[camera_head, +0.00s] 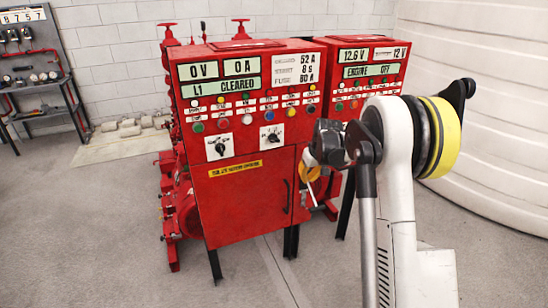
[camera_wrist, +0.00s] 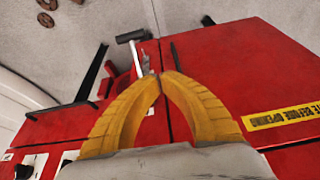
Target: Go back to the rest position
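My gripper (camera_head: 311,175) with yellow fingers is in front of the right edge of the larger red control cabinet (camera_head: 240,222), low beside its door handle. In the wrist view my gripper (camera_wrist: 159,75) shows its two curved fingers arching together, with the tips meeting or almost meeting. I see nothing clearly held between them. A pale stick-like part with a dark crosspiece (camera_wrist: 130,36) shows just beyond the tips; I cannot tell whether it touches them. My arm's white link stands at the right in the head view and hides part of the second cabinet.
The second red cabinet (camera_head: 365,75) stands behind at the right, its display reading ENGINE OFF. Red pump parts (camera_head: 185,215) flank the larger cabinet at the left. A tool board (camera_head: 30,50) stands at the far left. A white ribbed wall (camera_head: 490,80) curves at the right. Grey floor (camera_head: 90,240) is clear at the left.

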